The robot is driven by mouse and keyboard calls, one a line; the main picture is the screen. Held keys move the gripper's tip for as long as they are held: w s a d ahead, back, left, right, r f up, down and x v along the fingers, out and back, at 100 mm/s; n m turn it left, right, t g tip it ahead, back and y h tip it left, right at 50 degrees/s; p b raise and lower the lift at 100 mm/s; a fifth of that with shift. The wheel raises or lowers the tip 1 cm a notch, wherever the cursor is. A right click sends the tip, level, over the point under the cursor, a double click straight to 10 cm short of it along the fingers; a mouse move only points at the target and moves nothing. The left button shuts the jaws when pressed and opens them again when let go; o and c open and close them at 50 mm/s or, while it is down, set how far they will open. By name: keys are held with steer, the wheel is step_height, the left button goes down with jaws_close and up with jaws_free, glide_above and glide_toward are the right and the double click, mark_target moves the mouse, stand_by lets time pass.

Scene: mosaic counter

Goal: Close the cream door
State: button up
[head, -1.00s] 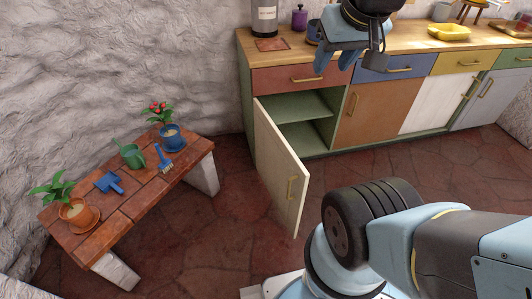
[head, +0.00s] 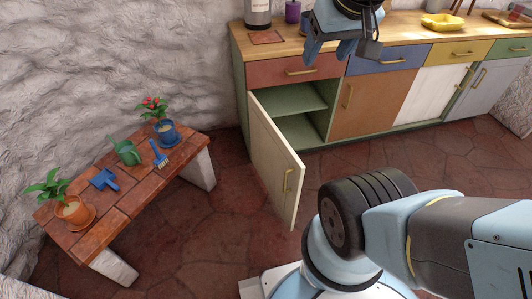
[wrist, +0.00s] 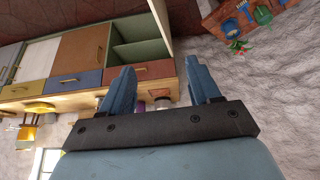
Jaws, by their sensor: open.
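The cream door (head: 272,158) stands wide open on the left cupboard in the head view, swung out toward me, with a brass handle (head: 287,180) near its free edge. The green cupboard inside (head: 300,115) shows a shelf and looks empty. My gripper (head: 333,58) is above the counter front, over the red drawer (head: 293,70) and blue drawer area, apart from the door. In the wrist view my gripper (wrist: 160,85) has its two blue fingers spread with nothing held between them.
A brick-topped bench (head: 120,205) with potted plants and small garden tools stands at the left by the rough white wall. The wooden counter (head: 410,40) carries a yellow dish (head: 441,21) and a canister (head: 257,14). Stone floor (head: 225,220) lies clear between bench and door.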

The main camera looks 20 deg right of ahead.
steer(key=w+f+n+g, duration=0.1)
steer(key=w+f+n, duration=0.1)
steer(key=w, duration=0.1)
steer(key=w+f+n+g+h, duration=0.1)
steer(key=w+f+n, duration=0.1)
steer(key=w+n, duration=0.1)
steer(key=w+a+f+n+g+h, duration=0.1)
steer(key=w+f+n, duration=0.1)
steer(key=w+f, duration=0.1)
steer(key=shift+w+n+g, duration=0.15)
steer(key=shift+n+g, duration=0.25)
jaws_close()
steer(key=w+a+f+n+g+h, duration=0.1)
steer(key=w+a+f+n+h, duration=0.1)
steer(key=w+f+n, duration=0.4)
steer(key=w+a+f+n+g+h, duration=0.1)
steer(key=w+a+f+n+h, duration=0.2)
steer(key=f, duration=0.5)
steer(key=s+a+f+n+h, duration=0.1)
steer(key=a+f+n, duration=0.3)
steer(key=f+n, duration=0.8)
steer(key=a+f+n+h, duration=0.1)
steer(key=a+f+n, duration=0.4)
steer(key=f, duration=1.4)
steer(key=d+f+n, duration=0.1)
steer(key=d+f, duration=0.6)
steer(key=d, duration=0.5)
steer(key=shift+s+n, duration=0.3)
